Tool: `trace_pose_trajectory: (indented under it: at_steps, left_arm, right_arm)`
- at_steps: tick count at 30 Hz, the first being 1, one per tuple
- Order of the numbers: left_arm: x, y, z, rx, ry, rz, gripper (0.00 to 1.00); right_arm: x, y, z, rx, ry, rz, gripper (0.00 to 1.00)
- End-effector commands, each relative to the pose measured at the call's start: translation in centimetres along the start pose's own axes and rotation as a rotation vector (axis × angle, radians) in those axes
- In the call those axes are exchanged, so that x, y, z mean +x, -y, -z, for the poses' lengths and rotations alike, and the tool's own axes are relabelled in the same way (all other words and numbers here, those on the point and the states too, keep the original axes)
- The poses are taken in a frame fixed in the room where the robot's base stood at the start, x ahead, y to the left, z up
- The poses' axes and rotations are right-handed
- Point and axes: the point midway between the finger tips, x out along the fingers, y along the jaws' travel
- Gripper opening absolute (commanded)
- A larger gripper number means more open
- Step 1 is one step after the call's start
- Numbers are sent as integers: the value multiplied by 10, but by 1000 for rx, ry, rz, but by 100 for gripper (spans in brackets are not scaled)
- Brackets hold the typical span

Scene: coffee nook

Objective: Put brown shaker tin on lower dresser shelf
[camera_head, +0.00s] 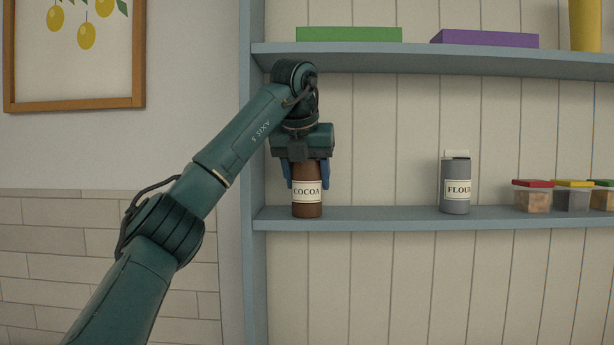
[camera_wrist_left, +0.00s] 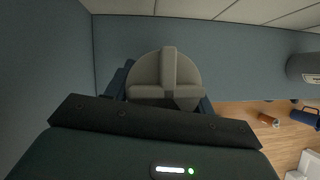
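The brown shaker tin (camera_head: 307,208), labelled COCOA, is upright at the left end of the lower dresser shelf (camera_head: 380,224). Its base appears to be at the shelf surface near the front edge. My left gripper (camera_head: 307,184) points down over the tin, its blue fingers against both sides; it looks shut on it. In the left wrist view the tin's round grey lid (camera_wrist_left: 150,68) with a raised bar sits between the fingers (camera_wrist_left: 165,97). The gripper body hides the tin's top in the head view. My right gripper is in neither view.
A grey flour tin (camera_head: 455,201) and several clear boxes with coloured lids (camera_head: 533,197) stand to the right on the same shelf. The upper shelf (camera_head: 400,59) is above my gripper. The dresser's left side post (camera_head: 252,130) is close by. The shelf between cocoa and flour is clear.

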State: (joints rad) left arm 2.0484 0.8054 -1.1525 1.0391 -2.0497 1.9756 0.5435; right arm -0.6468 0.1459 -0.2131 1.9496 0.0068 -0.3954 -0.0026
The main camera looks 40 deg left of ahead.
Motion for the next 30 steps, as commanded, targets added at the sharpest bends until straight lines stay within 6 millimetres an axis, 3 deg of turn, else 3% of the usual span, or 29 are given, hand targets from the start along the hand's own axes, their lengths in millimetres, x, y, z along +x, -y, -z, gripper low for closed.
trace_pose_trajectory:
  at_steps: [7, 17, 30]
  left_arm:
    - [0, 0, 0, 0, -1, -1, 75]
    - [-6, 0, -2, 0, 1, 0, 75]
    - [-68, 0, -2, 1, 2, -1, 75]
  right_arm:
    - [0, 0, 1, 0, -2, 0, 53]
    - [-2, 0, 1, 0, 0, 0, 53]
    - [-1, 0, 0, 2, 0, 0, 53]
